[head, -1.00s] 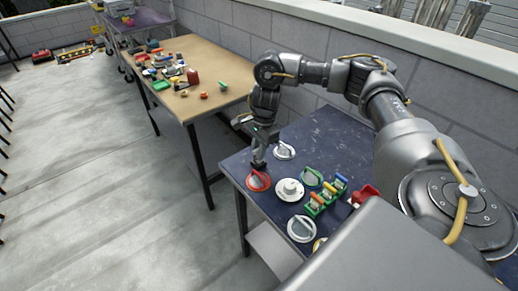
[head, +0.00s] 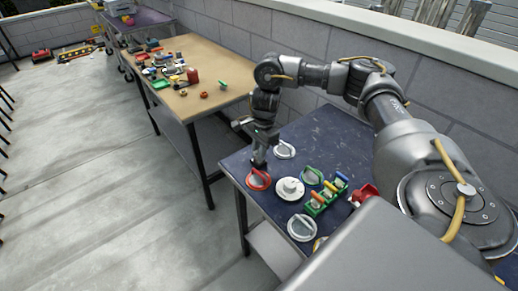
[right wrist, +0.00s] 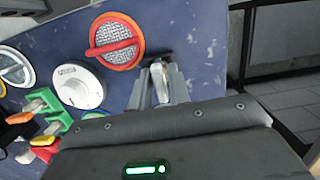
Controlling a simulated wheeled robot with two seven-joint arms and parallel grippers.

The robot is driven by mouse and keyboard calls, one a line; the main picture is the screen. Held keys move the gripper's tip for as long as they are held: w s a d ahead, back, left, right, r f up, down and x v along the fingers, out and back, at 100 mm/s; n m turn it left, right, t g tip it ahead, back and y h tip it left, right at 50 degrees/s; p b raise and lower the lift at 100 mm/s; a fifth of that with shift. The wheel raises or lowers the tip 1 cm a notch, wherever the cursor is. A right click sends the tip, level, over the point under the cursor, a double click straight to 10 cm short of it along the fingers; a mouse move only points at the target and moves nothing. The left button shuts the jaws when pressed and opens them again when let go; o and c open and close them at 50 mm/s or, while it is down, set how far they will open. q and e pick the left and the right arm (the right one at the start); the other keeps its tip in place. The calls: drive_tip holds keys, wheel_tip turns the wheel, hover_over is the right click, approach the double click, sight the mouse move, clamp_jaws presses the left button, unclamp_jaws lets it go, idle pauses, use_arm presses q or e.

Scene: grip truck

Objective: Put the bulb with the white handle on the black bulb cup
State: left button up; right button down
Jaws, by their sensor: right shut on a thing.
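My right gripper (head: 259,163) points down just behind the red ring (head: 258,180) on the dark blue table. In the right wrist view my right gripper (right wrist: 160,88) is shut on a slim pale handle (right wrist: 157,76), which looks like the bulb with the white handle. Its lower end is hidden between the fingers. The red ring (right wrist: 113,41) with its mesh centre lies beside the fingertips. A green rack (head: 316,208) holds several bulbs with coloured handles. I cannot make out a black bulb cup. My left gripper is not in view.
A white round disc (head: 290,190) with a raised centre lies right of the red ring. A red object (head: 364,193) stands beside the rack. The back of the blue table (head: 330,135) is clear.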

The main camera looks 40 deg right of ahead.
idle(0.5)
drive_tip(key=shift+f, duration=0.2)
drive_tip(key=c, duration=0.9)
unclamp_jaws()
